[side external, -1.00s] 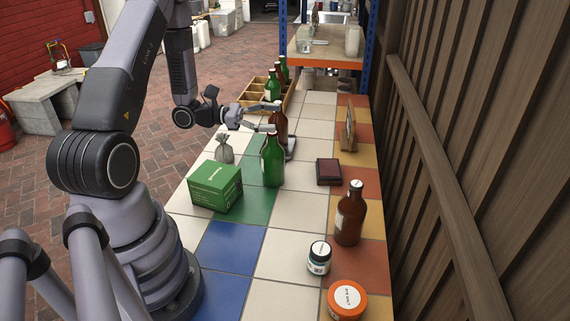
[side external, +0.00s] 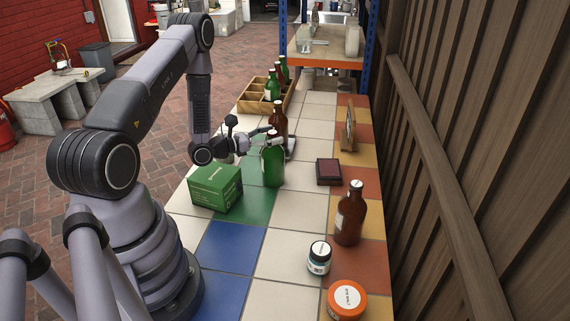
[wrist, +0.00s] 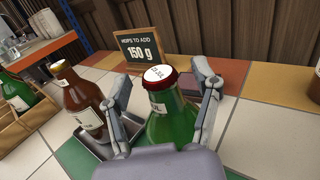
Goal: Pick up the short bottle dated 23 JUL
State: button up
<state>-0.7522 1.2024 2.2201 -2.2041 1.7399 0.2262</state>
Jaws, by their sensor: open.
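A green bottle (side external: 272,166) stands upright on the green tiles. In the wrist view the green bottle (wrist: 168,122) has a dark red rim and a white cap top with small print that seems to end in JUL; I cannot read the day for sure. My gripper (wrist: 165,88) is open, with one finger on each side of the bottle's neck and no clear grip on it. In the side external view my gripper (side external: 266,139) is at the bottle's upper part, partly hidden behind it.
A brown bottle (wrist: 80,100) stands close by on a metal tray (wrist: 97,147). A green box (side external: 216,188) sits near the green bottle. A wooden crate (side external: 249,104) with bottles and a "150 g" sign (wrist: 142,53) stand farther off. Another brown bottle (side external: 349,215) and two jars stand nearer the camera.

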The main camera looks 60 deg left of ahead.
jog(key=shift+w, duration=0.1)
jog(key=shift+c, duration=0.4)
grip_shut()
